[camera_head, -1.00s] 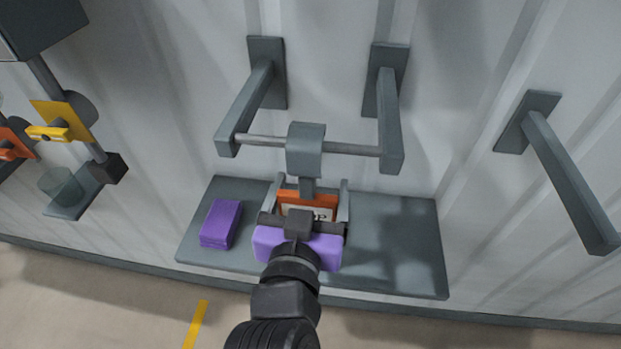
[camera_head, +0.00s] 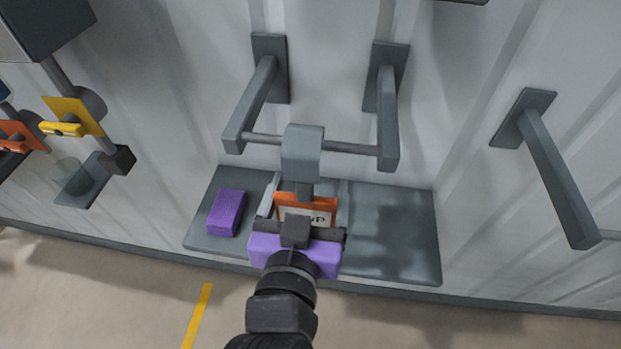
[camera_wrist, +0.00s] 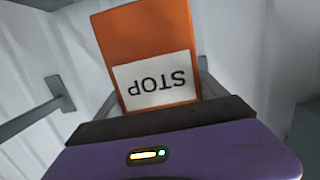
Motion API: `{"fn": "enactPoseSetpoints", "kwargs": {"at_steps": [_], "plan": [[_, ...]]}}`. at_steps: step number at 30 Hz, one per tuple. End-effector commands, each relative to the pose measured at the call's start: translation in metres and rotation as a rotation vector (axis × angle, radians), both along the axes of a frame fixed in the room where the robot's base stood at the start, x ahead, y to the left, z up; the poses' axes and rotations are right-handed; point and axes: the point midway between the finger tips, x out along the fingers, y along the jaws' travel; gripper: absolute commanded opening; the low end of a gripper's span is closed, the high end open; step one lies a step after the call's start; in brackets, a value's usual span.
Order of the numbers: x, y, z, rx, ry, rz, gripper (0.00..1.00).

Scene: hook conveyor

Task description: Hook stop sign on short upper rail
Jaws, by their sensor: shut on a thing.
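The stop sign (camera_head: 322,201) is an orange block with a white STOP label and a wide grey hook (camera_head: 303,150) at its top. My gripper (camera_head: 304,206) is shut on it, one finger on each side. In the wrist view the sign (camera_wrist: 148,38) stands beyond the purple gripper body, its label upside down. The short upper rail (camera_head: 350,147) is a thin grey rod between two wall brackets. The hook overlaps the rail's middle in the head view and hides that part. I cannot tell whether the hook is on the rail or apart from it.
A grey shelf (camera_head: 400,232) lies below, with a purple block (camera_head: 227,212) on its left part. Another bracket (camera_head: 555,175) sticks out at the right. A yellow sign (camera_head: 72,117) and an orange one hang at the left. The shelf's right part is clear.

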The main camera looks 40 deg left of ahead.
Motion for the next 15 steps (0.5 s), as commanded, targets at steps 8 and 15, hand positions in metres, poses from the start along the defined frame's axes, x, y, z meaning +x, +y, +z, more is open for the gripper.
{"fn": "enactPoseSetpoints", "kwargs": {"at_steps": [8,15], "plan": [[-0.015,-0.01,0.001,0.001,-0.001,0.0,0.17],[-0.028,-0.017,0.001,0.001,0.0,0.001,0.17]]}}
